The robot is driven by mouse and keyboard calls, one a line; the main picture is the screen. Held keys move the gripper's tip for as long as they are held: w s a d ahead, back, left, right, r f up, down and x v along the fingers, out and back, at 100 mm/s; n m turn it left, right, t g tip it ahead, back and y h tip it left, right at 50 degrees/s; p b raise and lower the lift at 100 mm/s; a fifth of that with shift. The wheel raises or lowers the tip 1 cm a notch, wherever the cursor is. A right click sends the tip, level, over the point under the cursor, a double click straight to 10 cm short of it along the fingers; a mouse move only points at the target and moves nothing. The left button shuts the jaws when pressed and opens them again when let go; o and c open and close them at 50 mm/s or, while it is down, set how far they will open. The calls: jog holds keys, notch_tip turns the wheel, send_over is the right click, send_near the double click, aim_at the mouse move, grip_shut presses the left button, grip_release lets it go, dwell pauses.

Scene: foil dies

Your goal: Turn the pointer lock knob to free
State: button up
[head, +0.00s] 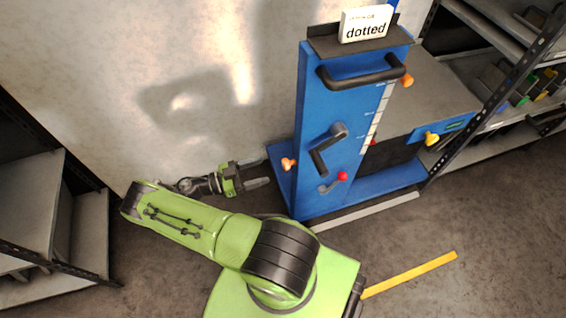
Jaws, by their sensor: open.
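A blue foil-die machine (335,85) stands right of centre. It carries several knobs: an orange one (407,80) at its upper right beside a white scale strip (375,122), another orange one (288,164) on its left side, and a yellow one (432,139) by a blue plate at right. I cannot tell which is the pointer lock knob, nor read a free mark. A small red spot (373,142) shows near the scale's lower part. My gripper (263,174) is open and empty, left of the machine, apart from the left orange knob.
The machine also has a black top handle (362,74), a dark crank (325,150) and a red-ball lever (342,176). A sign (366,24) reads "dotted". Shelving stands at left (80,235) and right (500,55). A yellow floor strip (412,273) lies on open floor.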

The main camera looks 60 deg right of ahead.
aim_at(285, 164)
jog(key=x, duration=0.9)
jog(key=shift+s+d, duration=0.1)
jog(key=shift+s, duration=0.05)
jog(key=shift+c, duration=0.5)
jog(key=c, duration=0.9)
